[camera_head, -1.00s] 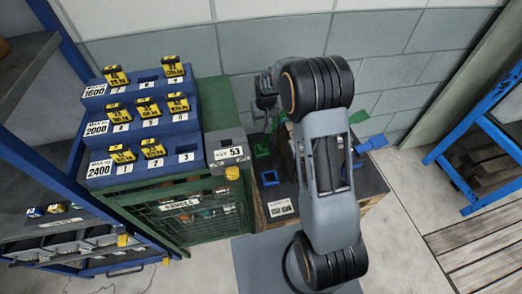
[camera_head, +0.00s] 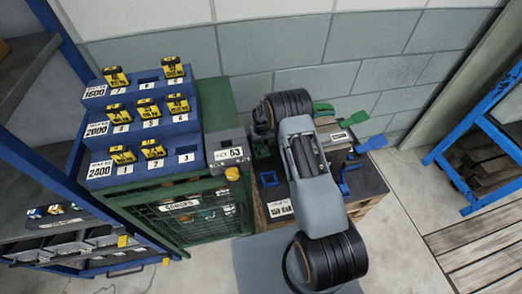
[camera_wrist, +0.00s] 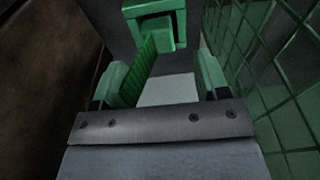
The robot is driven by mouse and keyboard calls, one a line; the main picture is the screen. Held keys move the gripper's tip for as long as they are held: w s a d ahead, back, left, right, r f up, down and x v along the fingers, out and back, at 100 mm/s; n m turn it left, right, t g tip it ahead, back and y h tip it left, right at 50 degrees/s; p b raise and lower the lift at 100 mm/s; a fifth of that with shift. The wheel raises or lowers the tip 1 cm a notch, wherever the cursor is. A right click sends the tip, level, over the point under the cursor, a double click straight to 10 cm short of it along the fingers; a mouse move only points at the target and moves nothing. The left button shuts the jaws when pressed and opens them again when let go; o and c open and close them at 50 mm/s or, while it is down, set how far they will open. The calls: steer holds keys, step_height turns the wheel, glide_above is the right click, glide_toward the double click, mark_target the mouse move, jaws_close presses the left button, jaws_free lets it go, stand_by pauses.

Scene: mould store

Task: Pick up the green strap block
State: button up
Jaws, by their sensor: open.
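A green block with a recess in its front face (camera_wrist: 155,22) shows at the top of the wrist view, ahead of my gripper; it looks like the strap block. My gripper (camera_wrist: 165,72) is open, with one finger on each side of the wrist view. No block is between the fingers, and the green block is apart from them.
A green mesh cage (camera_head: 190,215) stands left of the wooden crate (camera_head: 262,215); mesh runs close along the right of the wrist view. A brown surface (camera_wrist: 45,90) fills its left. Blue stepped racks (camera_head: 150,130) hold yellow-labelled blocks. Bare floor (camera_head: 400,240) lies right of the crate.

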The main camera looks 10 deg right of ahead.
steer(key=shift+w+f+p, duration=0.15)
steer(key=shift+f+p, duration=0.05)
steer(key=shift+f, duration=1.15)
steer(key=shift+w+f+p, duration=0.15)
steer(key=shift+f+p, duration=0.05)
steer(key=shift+f, duration=1.1)
steer(key=shift+c, duration=0.2)
steer(key=c, duration=0.9)
